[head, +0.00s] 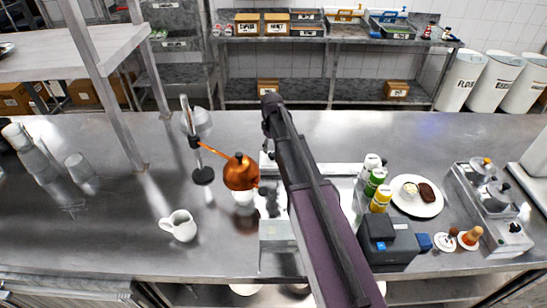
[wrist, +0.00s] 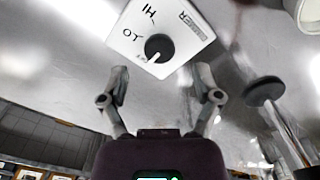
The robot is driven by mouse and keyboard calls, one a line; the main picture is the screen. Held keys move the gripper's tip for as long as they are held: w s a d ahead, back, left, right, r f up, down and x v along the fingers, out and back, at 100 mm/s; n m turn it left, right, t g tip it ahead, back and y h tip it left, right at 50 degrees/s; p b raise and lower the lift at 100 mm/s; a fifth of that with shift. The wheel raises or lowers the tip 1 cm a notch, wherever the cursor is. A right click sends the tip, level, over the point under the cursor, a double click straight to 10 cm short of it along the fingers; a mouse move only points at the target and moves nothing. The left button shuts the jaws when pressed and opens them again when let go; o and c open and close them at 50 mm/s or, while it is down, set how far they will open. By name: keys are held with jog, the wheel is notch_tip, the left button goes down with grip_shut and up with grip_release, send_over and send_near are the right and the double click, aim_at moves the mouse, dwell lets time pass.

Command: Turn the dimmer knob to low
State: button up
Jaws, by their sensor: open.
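In the wrist view, the dimmer is a white plate (wrist: 165,35) with a round black knob (wrist: 158,47). HI, LO and DIMMER are printed on the plate. A pale pointer mark shows on the knob's lower edge, towards a small blurred label rather than towards HI or LO. My gripper (wrist: 162,78) is open and empty. Its two fingers are spread wide, just below the plate in the picture, with the knob beyond and between them. They appear apart from the knob. In the head view my arm covers much of the middle of the counter, and I cannot make out the knob there.
A copper pot-like piece (head: 240,174) on a stand is close left of my arm. A white pitcher (head: 180,225) stands further left. Bottles (head: 376,182), a white plate (head: 418,210) and a dark box (head: 388,240) are on the right. The counter's left middle is mostly clear.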

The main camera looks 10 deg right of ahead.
aim_at(273, 154)
jog(key=shift+f+b, duration=1.55)
jog(key=shift+f, duration=0.3)
grip_shut()
jog(key=shift+d, duration=0.45)
jog(key=shift+a, duration=0.35)
